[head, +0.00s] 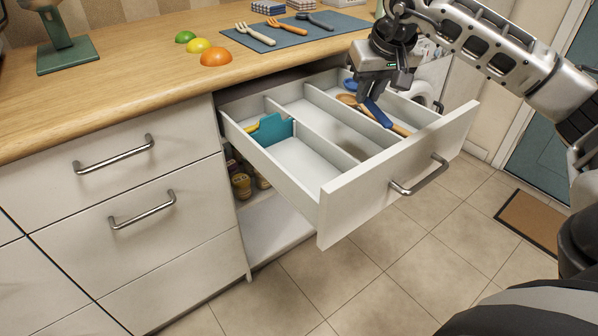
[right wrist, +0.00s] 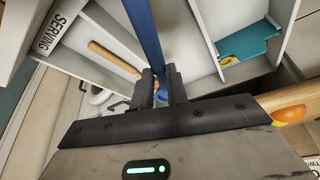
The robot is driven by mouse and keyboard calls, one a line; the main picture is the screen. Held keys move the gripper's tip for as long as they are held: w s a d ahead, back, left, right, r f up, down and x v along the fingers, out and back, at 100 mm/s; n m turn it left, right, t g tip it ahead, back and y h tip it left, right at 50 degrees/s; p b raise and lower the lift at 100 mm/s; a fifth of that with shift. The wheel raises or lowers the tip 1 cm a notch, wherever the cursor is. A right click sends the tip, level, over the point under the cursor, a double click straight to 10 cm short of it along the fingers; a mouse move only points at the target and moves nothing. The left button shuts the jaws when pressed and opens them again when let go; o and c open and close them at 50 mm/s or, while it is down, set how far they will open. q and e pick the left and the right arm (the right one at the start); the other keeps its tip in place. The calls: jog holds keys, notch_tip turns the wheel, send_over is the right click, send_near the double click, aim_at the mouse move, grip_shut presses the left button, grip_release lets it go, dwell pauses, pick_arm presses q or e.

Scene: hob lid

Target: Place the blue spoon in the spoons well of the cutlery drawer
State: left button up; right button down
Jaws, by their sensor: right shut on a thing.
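My right gripper (head: 364,95) is shut on the blue spoon (head: 378,114) over the right part of the open cutlery drawer (head: 395,160). In the right wrist view the spoon (right wrist: 146,35) runs away from between the fingers (right wrist: 160,82). In the head view, part of it is hidden by the gripper. It appears above the drawer floor, but I cannot tell how far. A wooden utensil (head: 400,130) lies in the rightmost well, and its handle shows in the right wrist view (right wrist: 110,58). A "SERVING" label (right wrist: 49,34) is beside that well. The left gripper is not in view.
A teal item (head: 270,129) sits in the drawer's left part; the wells between look empty. On the worktop are coloured domes (head: 215,57) and a blue mat (head: 290,34) with several utensils. The drawer front (head: 330,205) and dividers stand up as edges.

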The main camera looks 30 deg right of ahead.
jog(key=w+a+f, duration=0.1)
jog(key=a+f, duration=0.3)
jog(key=a, duration=0.5)
send_over(303, 169)
jog(key=s, duration=0.2)
jog(key=f, duration=0.2)
jog(key=d+f, duration=0.1)
jog(key=shift+w+f+b, duration=0.15)
jog(key=shift+f+b, duration=0.2)
jog(key=shift+w+a+f, duration=0.1)
jog(key=shift+a+f, duration=0.5)
jog(key=shift+f, duration=0.1)
notch_tip(303, 169, down, 3)
jog(key=shift+a+f+b, duration=0.15)
jog(key=shift+f+b, duration=0.05)
jog(key=shift+b, duration=0.1)
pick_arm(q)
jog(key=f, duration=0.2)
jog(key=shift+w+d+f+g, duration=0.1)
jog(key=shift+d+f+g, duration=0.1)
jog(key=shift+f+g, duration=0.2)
pick_arm(e)
jog(key=c, duration=1.4)
grip_release()
